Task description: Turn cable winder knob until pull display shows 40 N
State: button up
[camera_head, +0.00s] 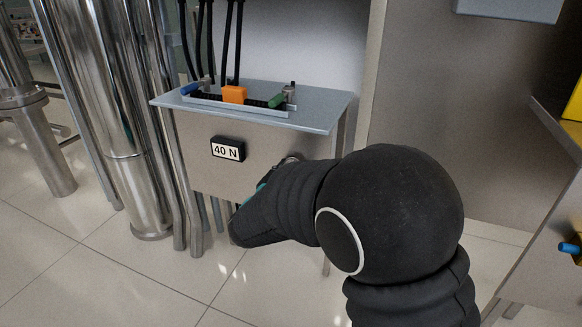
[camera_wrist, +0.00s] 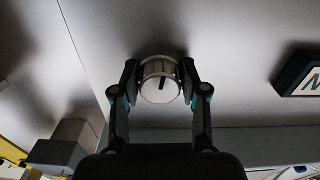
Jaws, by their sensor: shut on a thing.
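The cable winder knob (camera_wrist: 160,82) is a round silver knob with a dark mark on its face, set on a grey panel. In the wrist view my gripper (camera_wrist: 161,84) has one finger on each side of the knob and is shut on it. In the head view my black arm hides most of the knob and the gripper. The pull display (camera_head: 227,149) is a small black-framed plate on the front panel and reads 40 N. Its edge also shows at the right of the wrist view (camera_wrist: 302,76).
Above the panel is a grey shelf (camera_head: 325,112) with black cables, an orange block (camera_head: 234,94) and a green piece (camera_head: 276,100). Shiny metal pipes (camera_head: 125,160) stand close on the left. A yellow-edged table (camera_head: 556,130) is at the right. Tiled floor lies open at the lower left.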

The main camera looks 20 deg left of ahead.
jog(key=o, duration=1.1)
jog(key=shift+o, duration=0.2)
jog(key=shift+s, duration=0.1)
jog(key=s, duration=1.1)
jog(key=shift+s+a, duration=0.4)
jog(key=shift+a, duration=0.05)
